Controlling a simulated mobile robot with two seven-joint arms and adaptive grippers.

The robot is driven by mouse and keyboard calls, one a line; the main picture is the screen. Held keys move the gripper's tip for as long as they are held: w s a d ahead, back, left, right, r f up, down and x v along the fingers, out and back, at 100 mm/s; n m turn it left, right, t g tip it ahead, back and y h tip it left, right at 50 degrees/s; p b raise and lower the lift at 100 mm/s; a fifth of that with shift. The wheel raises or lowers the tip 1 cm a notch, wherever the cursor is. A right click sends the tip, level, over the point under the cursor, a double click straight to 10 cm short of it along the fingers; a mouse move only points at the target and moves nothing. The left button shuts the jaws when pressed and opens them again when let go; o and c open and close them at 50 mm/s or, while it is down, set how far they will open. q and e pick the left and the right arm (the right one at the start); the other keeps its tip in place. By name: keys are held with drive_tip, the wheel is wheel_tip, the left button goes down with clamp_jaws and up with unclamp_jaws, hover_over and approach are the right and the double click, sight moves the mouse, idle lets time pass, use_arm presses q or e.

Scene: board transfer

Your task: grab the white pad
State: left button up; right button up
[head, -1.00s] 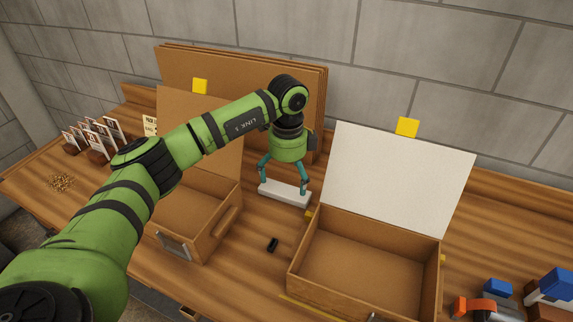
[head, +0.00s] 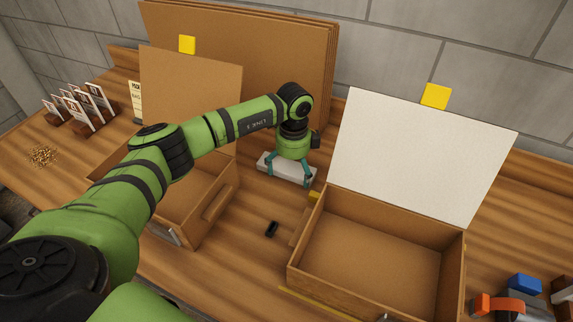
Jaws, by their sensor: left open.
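The white pad (head: 287,172) is a pale flat block lying on the wooden table between the two open boxes. My left gripper (head: 288,180) points down over it, with one teal finger toward each end of the pad. The gripper is open, and its fingers are low, near the pad's front side. Whether they touch the pad I cannot tell. The gripper body hides the middle of the pad's far side. My right gripper is not in view.
An open box (head: 375,255) with a white lid (head: 425,155) stands to the right. Another box (head: 195,215) is left, partly behind my arm. Brown boards (head: 240,45) lean behind. A small black item (head: 272,228) lies in front of the pad.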

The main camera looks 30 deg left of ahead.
use_arm(q)
drive_tip(key=shift+f, duration=0.15)
drive_tip(key=c, duration=1)
